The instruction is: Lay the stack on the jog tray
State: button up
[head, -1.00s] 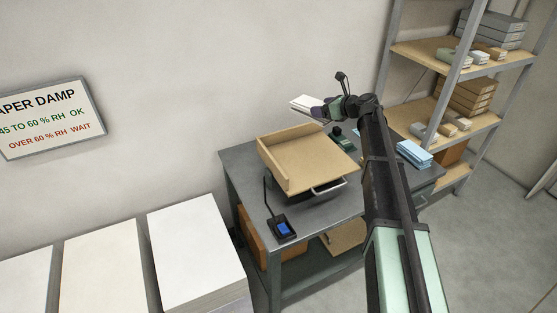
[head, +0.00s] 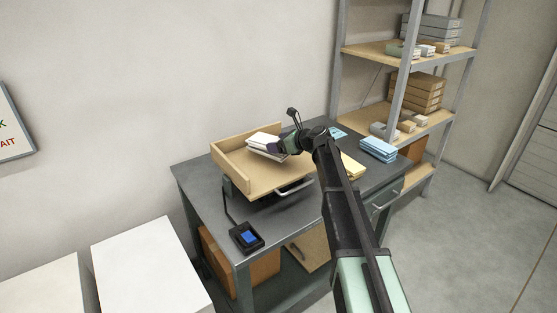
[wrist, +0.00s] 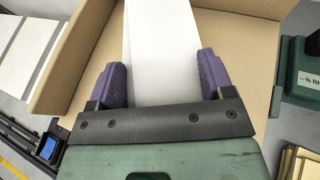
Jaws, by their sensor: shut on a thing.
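The jog tray (head: 232,172) is a tan, tilted tray with raised walls on its left and back sides. It stands on the grey bench and fills much of the wrist view (wrist: 240,45). The stack (head: 262,139) is a white block of paper. My gripper (head: 276,148) is shut on its near end, with purple fingers on both sides in the wrist view (wrist: 164,72). The stack (wrist: 163,40) extends away from the fingers, inside the tray's outline. I cannot tell whether its underside touches the tray floor.
A yellow stack (head: 352,166) and light-blue stacks (head: 378,148) lie right of the tray. A shelf rack (head: 400,120) stands behind. Large white paper piles (head: 145,265) stand at the front left.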

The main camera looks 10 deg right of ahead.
notch_tip(320, 180, down, 4)
jog(key=b, duration=0.3)
jog(key=shift+f, duration=0.1)
jog(key=shift+r, duration=0.35)
jog(key=shift+f, duration=0.25)
jog(key=o, duration=1.2)
jog(key=shift+r+p, duration=0.4)
jog(key=shift+p, duration=0.05)
jog(key=p+v, duration=0.4)
jog(key=v, duration=0.8)
jog(key=shift+f, duration=0.2)
